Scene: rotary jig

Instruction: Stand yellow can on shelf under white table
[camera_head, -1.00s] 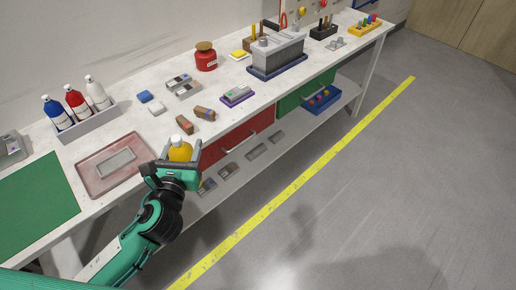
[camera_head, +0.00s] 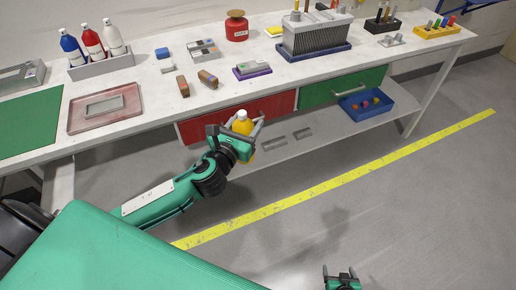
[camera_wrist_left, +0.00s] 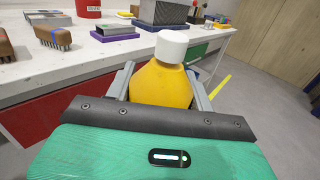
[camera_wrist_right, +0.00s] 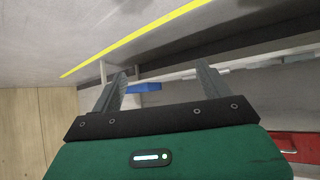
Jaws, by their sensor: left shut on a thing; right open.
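The yellow can (camera_head: 242,124), with a white cap, is between the fingers of my left gripper (camera_head: 244,131), which is shut on it. It is held in front of the red drawer, below the tabletop height. In the left wrist view the can (camera_wrist_left: 162,84) fills the space between the fingers, cap up and leaning slightly. The white table (camera_head: 150,88) runs across the view. Its lower shelf (camera_head: 330,130) shows below the drawers, partly hidden by my left arm. My right gripper (camera_head: 341,275) is open and empty over the floor, at the bottom of the head view.
The red drawer (camera_head: 275,108) and green drawer (camera_head: 318,92) hang above the shelf. A blue bin (camera_head: 388,105) with small coloured things stands on the shelf at right. Flat grey items (camera_head: 274,144) lie on the shelf near the can. The tabletop holds bottles, brushes and boxes.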

